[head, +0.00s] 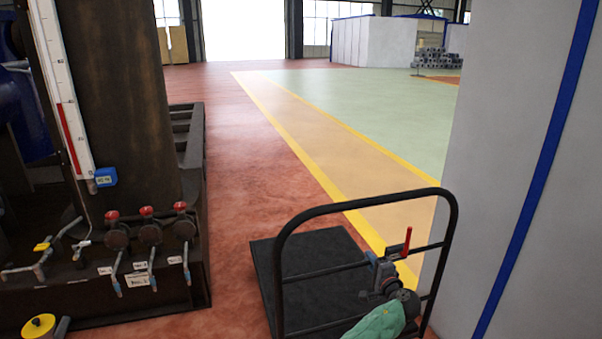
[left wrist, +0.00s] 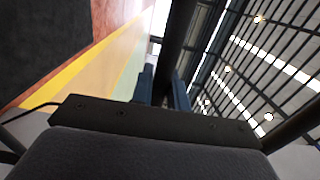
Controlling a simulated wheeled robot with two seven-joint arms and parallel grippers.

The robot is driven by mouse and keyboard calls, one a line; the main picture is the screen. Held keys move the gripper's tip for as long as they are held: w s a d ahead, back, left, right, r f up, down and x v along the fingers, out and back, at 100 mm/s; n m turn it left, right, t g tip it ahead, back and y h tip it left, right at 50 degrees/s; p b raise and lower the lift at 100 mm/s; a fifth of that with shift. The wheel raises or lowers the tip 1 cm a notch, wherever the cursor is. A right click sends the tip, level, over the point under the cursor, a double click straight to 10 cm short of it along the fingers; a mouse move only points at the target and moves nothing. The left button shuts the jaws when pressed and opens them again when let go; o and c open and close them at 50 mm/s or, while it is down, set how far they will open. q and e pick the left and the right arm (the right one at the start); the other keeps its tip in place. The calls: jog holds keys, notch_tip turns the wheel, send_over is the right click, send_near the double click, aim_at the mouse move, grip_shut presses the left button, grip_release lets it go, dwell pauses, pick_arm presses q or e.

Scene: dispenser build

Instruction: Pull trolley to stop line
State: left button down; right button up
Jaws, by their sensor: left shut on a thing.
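The black trolley (head: 305,268) stands on the red floor at the bottom centre, its flat deck beyond its looped tube handle (head: 340,207). My left gripper (head: 376,263) is at the right part of a handle crossbar. In the left wrist view its blue-grey fingers (left wrist: 163,88) are shut around a dark bar (left wrist: 174,45). A red lever (head: 407,242) stands up by the gripper; I cannot tell what it belongs to. Yellow floor lines (head: 290,139) border an orange lane beyond the trolley; which line is the stop line is unclear. My right gripper is not in view.
A dark machine base (head: 120,300) with red-knobbed valves (head: 148,232) stands close on the left. A pale wall with a blue stripe (head: 535,170) stands close on the right. The red floor (head: 235,130) and orange lane (head: 365,165) ahead are clear.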

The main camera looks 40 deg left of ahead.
pick_arm(q)
jog(key=shift+w+r, duration=0.1)
jog(key=shift+r, duration=0.3)
jog(key=c, duration=1.3)
grip_release()
jog(key=shift+o, duration=0.3)
jog(key=shift+f, duration=0.35)
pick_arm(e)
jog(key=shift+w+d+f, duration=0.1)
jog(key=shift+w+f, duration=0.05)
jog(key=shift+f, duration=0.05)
pick_arm(q)
jog(key=shift+s+d, duration=0.1)
jog(key=shift+s, duration=0.1)
